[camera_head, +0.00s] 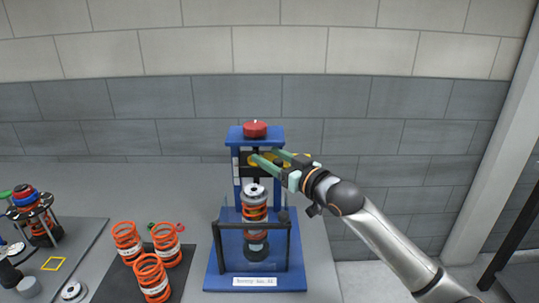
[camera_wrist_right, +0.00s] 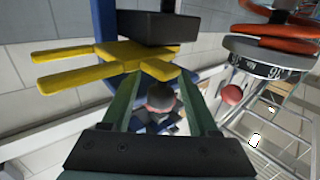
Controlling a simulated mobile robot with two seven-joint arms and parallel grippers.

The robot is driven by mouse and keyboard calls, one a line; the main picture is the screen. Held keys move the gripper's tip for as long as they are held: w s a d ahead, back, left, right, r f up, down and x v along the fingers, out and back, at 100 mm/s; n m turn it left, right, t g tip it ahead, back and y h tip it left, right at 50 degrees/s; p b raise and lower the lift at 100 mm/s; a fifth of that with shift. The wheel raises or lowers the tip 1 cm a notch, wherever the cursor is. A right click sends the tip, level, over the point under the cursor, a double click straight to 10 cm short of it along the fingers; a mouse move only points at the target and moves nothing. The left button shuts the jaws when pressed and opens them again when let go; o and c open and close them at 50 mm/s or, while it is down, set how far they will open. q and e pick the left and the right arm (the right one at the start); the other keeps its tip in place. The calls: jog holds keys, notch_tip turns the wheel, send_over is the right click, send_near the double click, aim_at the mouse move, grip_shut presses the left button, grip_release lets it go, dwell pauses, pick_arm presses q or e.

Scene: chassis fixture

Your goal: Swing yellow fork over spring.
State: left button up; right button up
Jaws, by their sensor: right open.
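The yellow fork (camera_wrist_right: 115,62) is on the blue press frame (camera_head: 238,170), just below a dark block. In the right wrist view its two prongs point left, and a short tab lies near my fingertips. In the head view only small yellow parts of the fork (camera_head: 312,162) show around my gripper. The orange spring (camera_head: 255,212), with a grey plate on top, stands upright inside the press, below the fork's height. My right gripper (camera_head: 265,156) is open, its green fingers reaching in from the right at the fork's tab (camera_wrist_right: 160,70). Contact is unclear. My left gripper is out of view.
A clear guard with a black frame (camera_head: 288,250) stands before the spring. A red knob (camera_head: 255,129) tops the press. Several loose orange springs (camera_head: 152,275) stand on a dark mat at left. A spring assembly (camera_head: 40,225) stands at far left. A brick wall is behind.

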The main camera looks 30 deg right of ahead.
jog(key=shift+w, duration=0.25)
grip_shut()
dwell(0.4)
dwell(0.9)
